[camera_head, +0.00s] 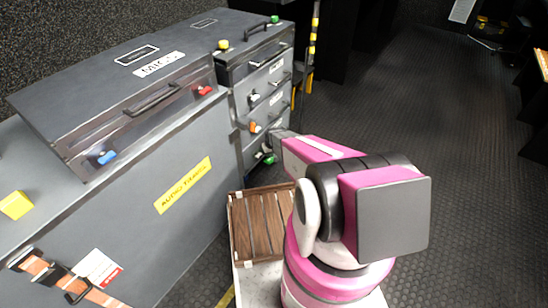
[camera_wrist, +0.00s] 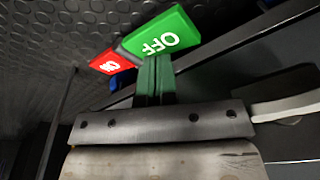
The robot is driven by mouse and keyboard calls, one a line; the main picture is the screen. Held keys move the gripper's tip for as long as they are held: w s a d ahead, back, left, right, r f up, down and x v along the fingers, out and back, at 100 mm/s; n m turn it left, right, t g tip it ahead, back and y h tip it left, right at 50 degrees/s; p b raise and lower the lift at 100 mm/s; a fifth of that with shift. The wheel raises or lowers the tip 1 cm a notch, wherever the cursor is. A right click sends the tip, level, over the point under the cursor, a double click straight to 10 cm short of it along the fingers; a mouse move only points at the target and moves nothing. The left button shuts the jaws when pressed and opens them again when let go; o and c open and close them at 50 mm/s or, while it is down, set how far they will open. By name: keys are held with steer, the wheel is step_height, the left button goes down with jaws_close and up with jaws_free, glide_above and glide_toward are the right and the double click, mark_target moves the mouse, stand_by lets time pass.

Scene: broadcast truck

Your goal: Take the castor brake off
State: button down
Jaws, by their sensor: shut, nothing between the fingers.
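In the wrist view, a green pedal marked OFF (camera_wrist: 163,34) sits beside a red pedal (camera_wrist: 104,62) with white lettering, near the dark studded floor. My gripper (camera_wrist: 155,62) is shut and empty. Its fingertips are right at the lower edge of the green pedal; I cannot tell whether they touch it. In the head view my arm reaches down to the front of the grey drawer case (camera_head: 233,140), and my fingers and the pedals cannot be made out clearly there.
A large grey case (camera_head: 180,235) with a yellow label stands at left, with a case marked MICS (camera_head: 115,85) on top. A wooden slatted crate (camera_head: 240,235) is beside my arm. The studded floor (camera_head: 440,130) at right is clear.

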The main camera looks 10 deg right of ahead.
steer(key=shift+f, duration=1.95)
stand_by(1.6)
steer(key=shift+r, duration=3.55)
